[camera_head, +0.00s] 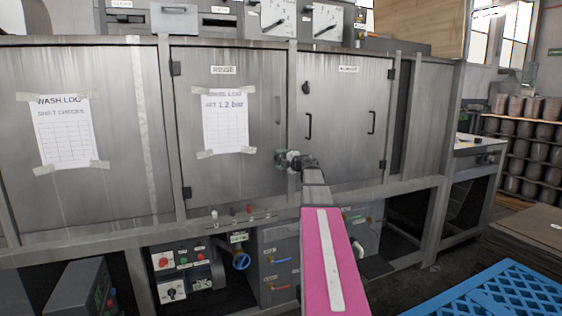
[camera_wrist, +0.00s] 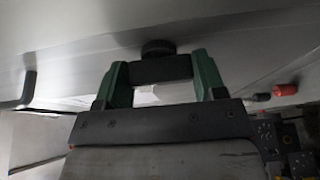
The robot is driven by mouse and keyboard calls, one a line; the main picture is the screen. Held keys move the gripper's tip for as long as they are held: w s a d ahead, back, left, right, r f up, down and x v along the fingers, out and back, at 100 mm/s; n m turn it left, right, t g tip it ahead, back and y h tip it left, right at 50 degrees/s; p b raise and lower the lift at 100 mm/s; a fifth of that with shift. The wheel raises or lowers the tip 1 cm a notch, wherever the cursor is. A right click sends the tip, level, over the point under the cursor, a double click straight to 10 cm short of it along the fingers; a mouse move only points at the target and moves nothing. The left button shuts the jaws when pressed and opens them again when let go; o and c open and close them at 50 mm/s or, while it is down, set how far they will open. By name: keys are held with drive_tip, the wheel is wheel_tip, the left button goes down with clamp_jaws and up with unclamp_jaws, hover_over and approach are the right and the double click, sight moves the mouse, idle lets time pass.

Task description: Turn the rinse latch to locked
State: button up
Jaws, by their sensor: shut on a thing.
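The rinse door (camera_head: 262,85) is a closed grey steel panel with a taped log sheet. My gripper (camera_head: 283,159) is at its lower right edge, beside the frame post. In the wrist view, the two green fingers of my gripper (camera_wrist: 160,75) are on either side of a dark bar, the rinse latch (camera_wrist: 160,67). The bar lies across between the fingers, with a round dark hub (camera_wrist: 158,47) against the steel behind it. My gripper is shut on the latch. In the head view my gripper hides the latch, and its lock marking cannot be read.
The door to the right (camera_head: 345,130) has a dark latch (camera_head: 306,88) and bar handles. Small knobs (camera_head: 232,211) stick out along the ledge below. A blue crate (camera_head: 500,290) stands at the front right.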

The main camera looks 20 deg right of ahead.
drive_tip(key=o, duration=0.6)
drive_tip(key=shift+o, duration=0.2)
drive_tip(key=shift+s, duration=0.1)
drive_tip(key=v, duration=1)
drive_tip(key=shift+s, duration=0.3)
drive_tip(key=shift+d, duration=0.1)
